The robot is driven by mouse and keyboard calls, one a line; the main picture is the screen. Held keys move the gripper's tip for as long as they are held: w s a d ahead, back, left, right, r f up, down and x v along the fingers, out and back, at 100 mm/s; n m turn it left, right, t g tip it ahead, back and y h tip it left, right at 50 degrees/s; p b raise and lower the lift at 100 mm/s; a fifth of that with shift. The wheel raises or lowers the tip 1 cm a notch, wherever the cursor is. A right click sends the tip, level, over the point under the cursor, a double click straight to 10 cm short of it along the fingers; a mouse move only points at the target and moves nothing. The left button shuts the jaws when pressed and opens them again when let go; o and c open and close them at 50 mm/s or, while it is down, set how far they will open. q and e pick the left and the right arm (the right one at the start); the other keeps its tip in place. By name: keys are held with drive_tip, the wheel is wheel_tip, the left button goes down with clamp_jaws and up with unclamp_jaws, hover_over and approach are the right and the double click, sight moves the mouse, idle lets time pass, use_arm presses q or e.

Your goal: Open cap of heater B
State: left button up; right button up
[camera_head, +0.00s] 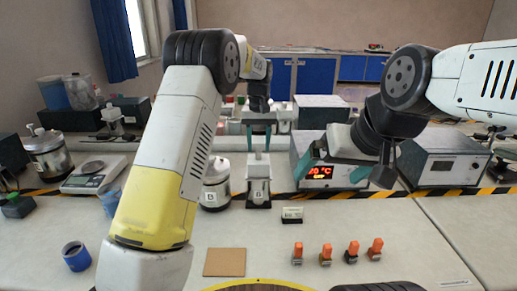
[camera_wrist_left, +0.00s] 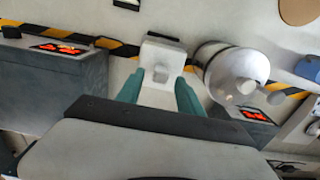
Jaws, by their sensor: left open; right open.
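A silver pot (camera_head: 216,184) with a "B" label and a lid with a knob stands at the middle of the bench. It also shows in the left wrist view (camera_wrist_left: 232,72), lid up and seated. Beside it on the right is a white upright device (camera_head: 258,190), also marked "B"; its top shows in the left wrist view (camera_wrist_left: 163,50). My left gripper (camera_head: 258,142) is open and empty above this white device, to the right of the pot. My right gripper (camera_head: 331,170) is open and empty in front of a heater box with a red display (camera_head: 320,172).
Another silver pot (camera_head: 48,152) and a scale (camera_head: 93,176) stand at the left. A second grey box (camera_head: 440,165) is at the right. Several orange-topped small items (camera_head: 325,255) and a brown pad (camera_head: 225,262) lie in front. The front right bench is clear.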

sight(259, 161)
use_arm(q)
drive_tip(key=shift+f, duration=1.45)
clamp_jaws()
idle(0.3)
